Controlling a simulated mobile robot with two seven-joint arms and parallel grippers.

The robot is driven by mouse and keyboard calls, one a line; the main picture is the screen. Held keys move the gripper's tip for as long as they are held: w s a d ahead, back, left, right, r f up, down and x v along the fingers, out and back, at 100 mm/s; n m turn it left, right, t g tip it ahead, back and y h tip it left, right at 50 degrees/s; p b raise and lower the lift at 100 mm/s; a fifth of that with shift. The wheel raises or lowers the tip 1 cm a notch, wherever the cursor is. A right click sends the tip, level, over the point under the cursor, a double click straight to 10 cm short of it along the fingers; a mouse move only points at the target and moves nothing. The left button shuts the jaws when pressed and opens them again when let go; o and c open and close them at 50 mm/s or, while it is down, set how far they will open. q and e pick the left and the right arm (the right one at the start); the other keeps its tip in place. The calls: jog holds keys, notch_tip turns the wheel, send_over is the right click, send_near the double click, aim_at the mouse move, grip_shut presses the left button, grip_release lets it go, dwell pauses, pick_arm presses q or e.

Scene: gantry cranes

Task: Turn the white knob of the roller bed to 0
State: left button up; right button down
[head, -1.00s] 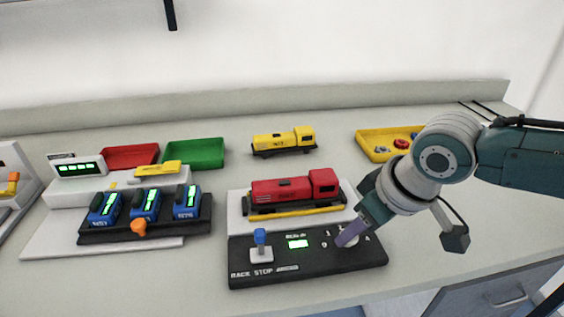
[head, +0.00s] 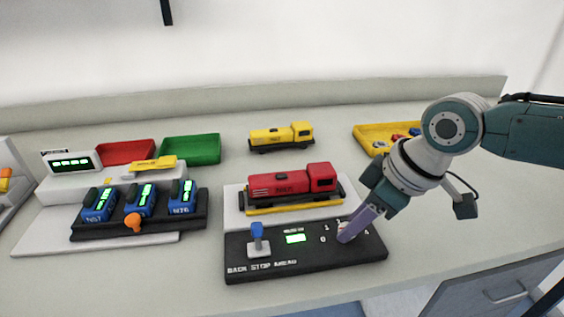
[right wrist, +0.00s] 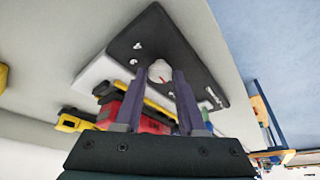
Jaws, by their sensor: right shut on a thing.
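The roller bed (head: 235,201) has a black control panel (head: 270,262) at its front, with printed digits, a lit green display and a blue-topped lever. A red locomotive (head: 290,184) stands on the bed. My right gripper (head: 344,234) reaches down to the right part of the panel and is shut on the white knob. Its fingers hide most of the knob in the head view. In the right wrist view the white knob (right wrist: 161,70) shows between the two fingertips. I cannot read which digit the knob points at. My left gripper is not in view.
Red (head: 126,152) and green (head: 192,149) trays, a yellow locomotive (head: 280,137) and a yellow tray (head: 375,133) with small parts are behind. The counter's front right is clear.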

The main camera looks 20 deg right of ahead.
jog(key=c, duration=0.5)
grip_release()
jog(key=p+v, duration=0.2)
jog(key=v, duration=0.8)
jog(key=shift+w, duration=0.1)
